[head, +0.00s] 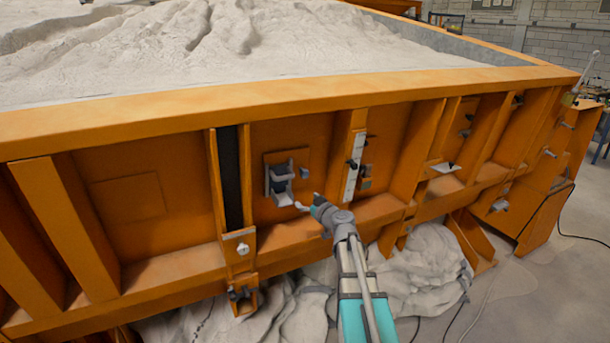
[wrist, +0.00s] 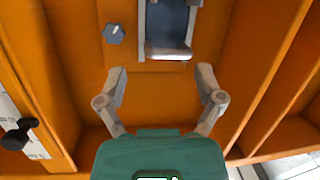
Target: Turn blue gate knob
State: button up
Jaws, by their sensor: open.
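The blue-grey gate knob (wrist: 114,33) sits on the orange wall in the upper left of the wrist view, with a light pointer mark on its face. In the head view the knob (head: 304,172) is a small dark spot just right of the gate. The gate (head: 280,183) is a grey metal frame with a blue-grey plate; the gate (wrist: 168,30) also shows at the top of the wrist view. My gripper (wrist: 162,72) is open and empty, its fingers apart. In the head view my gripper (head: 309,201) is below the knob, not touching it.
A white scale strip (head: 352,165) with black knobs is right of the gate. Orange ribs (head: 218,185) stand out on both sides, and a ledge (head: 290,232) runs below. Sand (head: 230,45) fills the bed above. A white cloth-like heap (head: 430,270) lies underneath.

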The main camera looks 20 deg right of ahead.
aim_at(306, 175)
jog(key=d, duration=0.1)
jog(key=d+r+h, duration=0.1)
jog(key=d, duration=0.1)
jog(key=d+m+t+h, duration=0.1)
jog(key=d, duration=0.1)
jog(key=shift+w+d+r, duration=0.15)
jog(key=shift+d+r, duration=0.1)
jog(key=shift+r, duration=0.1)
jog(key=shift+w, duration=0.15)
jog(key=w, duration=1.3)
jog(key=shift+w, duration=0.3)
jog(key=c, duration=1.1)
jog(key=shift+c, duration=0.2)
